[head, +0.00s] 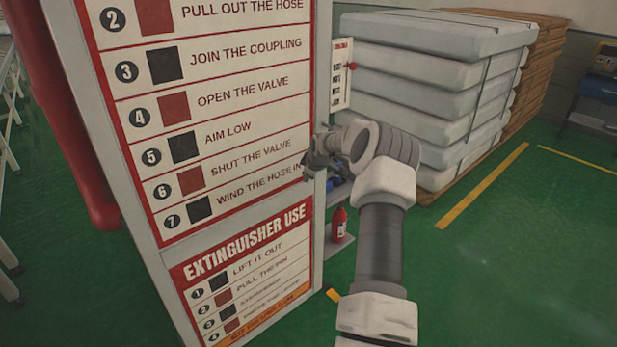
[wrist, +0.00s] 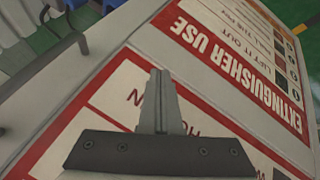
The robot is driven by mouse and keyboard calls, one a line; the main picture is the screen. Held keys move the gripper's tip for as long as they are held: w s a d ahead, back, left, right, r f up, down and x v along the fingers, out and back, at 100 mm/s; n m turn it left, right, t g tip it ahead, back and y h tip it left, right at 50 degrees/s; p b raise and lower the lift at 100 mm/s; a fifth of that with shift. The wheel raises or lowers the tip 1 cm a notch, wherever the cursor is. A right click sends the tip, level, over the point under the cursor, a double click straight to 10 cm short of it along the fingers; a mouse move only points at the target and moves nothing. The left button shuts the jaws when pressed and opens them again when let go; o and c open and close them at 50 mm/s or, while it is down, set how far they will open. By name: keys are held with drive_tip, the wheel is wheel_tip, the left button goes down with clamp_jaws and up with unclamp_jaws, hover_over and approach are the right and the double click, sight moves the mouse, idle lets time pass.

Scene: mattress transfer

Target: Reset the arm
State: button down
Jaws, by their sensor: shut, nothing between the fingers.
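My arm rises from the lower right of the head view and bends left. My gripper (head: 312,165) is at its end, close to the right edge of the tall instruction board (head: 235,95). In the wrist view my gripper (wrist: 160,78) has its two fingers together, with nothing between them. The board's red and white signs fill most of the wrist view behind the fingers. I cannot tell whether the fingers touch the board.
A red fire extinguisher (head: 339,223) stands on a low shelf beside the board. Stacked wrapped mattresses (head: 430,85) are behind my arm. Green floor (head: 510,250) is clear at the right.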

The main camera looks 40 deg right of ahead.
drive_tip(key=s+d+r, duration=0.4)
drive_tip(key=r, duration=0.4)
drive_tip(key=shift+s+b, duration=0.3)
drive_tip(key=shift+a, duration=0.1)
